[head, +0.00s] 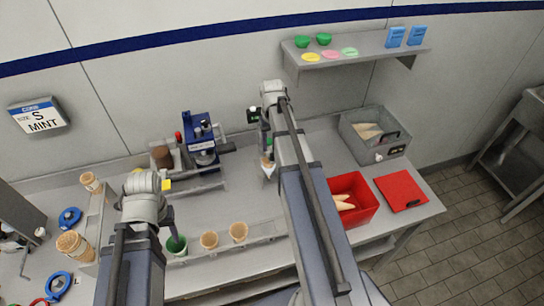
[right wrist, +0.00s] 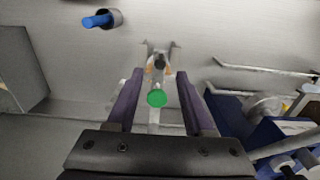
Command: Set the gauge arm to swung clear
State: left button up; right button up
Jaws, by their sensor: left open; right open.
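The gauge arm is probably the pale bar with a green round end (right wrist: 157,98) in the right wrist view; I cannot be sure of its setting. It lies between the two purple fingers of my right gripper (right wrist: 160,108), which are apart and not visibly closed on it. A grey bracket (right wrist: 160,50) with orange parts stands just beyond. In the head view my right gripper (head: 266,140) is beside the blue machine, largely hidden by my arm. My left gripper (head: 173,224) is open and points down by a green cup (head: 176,245).
The blue machine (head: 201,135) stands left of my right gripper. A red bin (head: 352,201), a red board (head: 401,192) and a grey bin (head: 376,138) are on the right. Cone stacks (head: 75,245) stand at left. A wall shelf (head: 355,48) hangs above. The counter's middle is fairly clear.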

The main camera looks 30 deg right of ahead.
aim_at(272, 154)
pick_arm(q)
notch_tip(272, 154, down, 5)
jog(key=b, duration=0.4)
jog(key=shift+f, duration=0.1)
pick_arm(e)
notch_tip(272, 154, down, 5)
jog(key=shift+f, duration=0.1)
jog(key=shift+c, duration=0.4)
grip_shut()
dwell(0.4)
